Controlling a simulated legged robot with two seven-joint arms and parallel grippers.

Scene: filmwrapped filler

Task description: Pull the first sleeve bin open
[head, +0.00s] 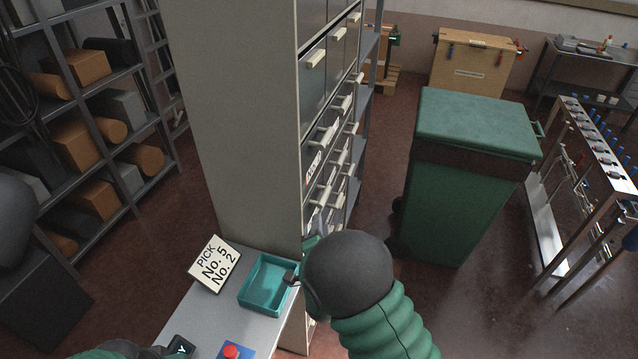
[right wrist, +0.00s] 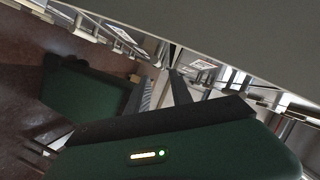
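A tall grey cabinet (head: 235,120) stands in the middle of the head view. Its right face carries rows of bins with pale handles (head: 325,135), and one lower bin shows a white label (head: 314,166). Which bin is the first sleeve bin I cannot tell. My right arm reaches to the lower bins, and its dark wrist hides most of the gripper there. In the right wrist view my right gripper (right wrist: 165,80) has its two fingers apart, pointing at the bin fronts, with nothing clearly between them. Labelled bin fronts (right wrist: 203,66) lie just beyond. My left gripper (head: 180,346) shows only partly at the bottom edge.
A small table (head: 205,312) against the cabinet holds a teal tray (head: 265,285), a card reading "PICK No. 5 No. 2" (head: 214,264) and a red button (head: 231,350). A green wheeled bin (head: 465,190) stands to the right. Open floor lies between it and the cabinet.

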